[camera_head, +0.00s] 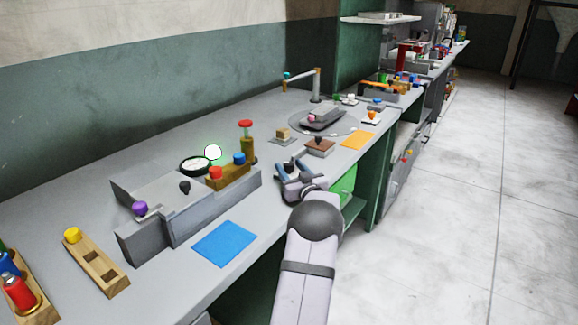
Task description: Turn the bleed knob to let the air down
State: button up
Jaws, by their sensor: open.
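A grey press unit (190,205) stands on the bench at centre left. On and around it are a purple knob (140,208), a black knob (185,187), a round gauge (195,164) and a brass block (232,177) with a red knob (215,172) and a blue knob (239,158). A brass post behind the block carries a red cap (246,124). I cannot tell which of these is the bleed knob. My gripper (284,181) is open, to the right of the press unit and apart from its knobs. My wrist hides part of the bench edge.
A white lamp (212,152) glows behind the gauge. A blue mat (225,243) lies in front of the press. A wooden rack (110,270) stands at left. A brown box with a black knob (320,148) and an orange mat (357,140) lie beyond my gripper.

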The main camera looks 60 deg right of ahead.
jog(key=shift+w+d, duration=0.3)
jog(key=shift+w, duration=0.2)
jog(key=c, duration=1.1)
jog(key=shift+o, duration=0.2)
jog(key=shift+d+r+n+t+y+p, duration=0.1)
jog(key=shift+r+n+t+y+p, duration=0.25)
jog(key=shift+n+y+p, duration=0.4)
jog(key=shift+f+n+t+y+p, duration=0.1)
jog(key=shift+n+t+y+p, duration=0.55)
jog(key=shift+y, duration=0.5)
jog(key=shift+n+t+y+b, duration=0.4)
jog(key=shift+n+y, duration=0.3)
jog(key=shift+y, duration=0.7)
jog(key=o, duration=1.1)
jog(key=shift+f, duration=0.15)
jog(key=shift+c, duration=0.2)
